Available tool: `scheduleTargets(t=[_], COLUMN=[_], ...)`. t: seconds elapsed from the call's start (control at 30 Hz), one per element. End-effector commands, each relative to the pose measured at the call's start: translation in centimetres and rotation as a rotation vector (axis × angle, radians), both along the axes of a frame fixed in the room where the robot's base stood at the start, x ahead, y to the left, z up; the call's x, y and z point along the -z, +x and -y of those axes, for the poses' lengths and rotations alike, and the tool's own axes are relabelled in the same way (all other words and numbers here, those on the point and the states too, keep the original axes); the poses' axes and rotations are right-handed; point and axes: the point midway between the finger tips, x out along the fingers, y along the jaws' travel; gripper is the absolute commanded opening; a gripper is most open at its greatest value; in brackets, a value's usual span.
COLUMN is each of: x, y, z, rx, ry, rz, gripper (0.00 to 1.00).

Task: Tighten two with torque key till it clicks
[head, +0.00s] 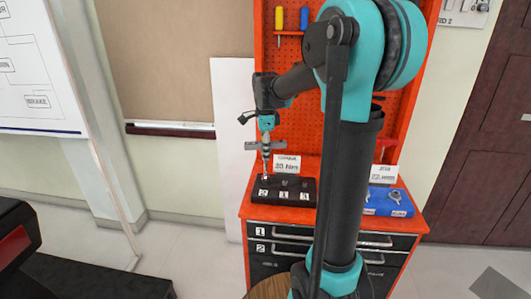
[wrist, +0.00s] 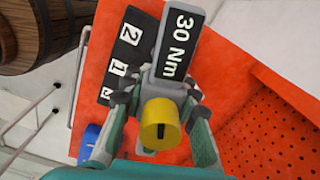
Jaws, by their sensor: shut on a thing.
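My gripper (head: 266,125) points down over the left part of the black block (head: 295,189) on the red cabinet top. It is shut on the torque key (head: 266,146), a grey tool with a crossbar, held about upright. In the wrist view my gripper (wrist: 156,97) closes around the key (wrist: 172,62), which shows "30 Nm" and a yellow round end. The key's lower tip is at the leftmost position, by the label that reads 2; contact is too small to tell. The black block (wrist: 122,62) shows labels 2 and 1 in the wrist view. Small studs stand at its other positions.
A white sign (head: 287,164) stands behind the black block. A blue block (head: 389,202) with metal rings and another sign (head: 383,174) are to the right. The red pegboard (head: 305,115) rises behind. A barrel (wrist: 40,35) shows in the wrist view.

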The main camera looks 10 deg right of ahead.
Motion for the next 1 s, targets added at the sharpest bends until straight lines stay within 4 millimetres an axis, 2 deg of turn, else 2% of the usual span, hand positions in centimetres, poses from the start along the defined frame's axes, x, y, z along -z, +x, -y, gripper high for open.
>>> scheduleTargets(t=[0.53, 1.0], x=[-0.04, -0.11], y=[0.03, 0.04], z=[0.00, 0.00], rx=[0.698, 0.612], ry=[0.000, -0.001], rz=[0.001, 0.001], gripper=[0.00, 0.00])
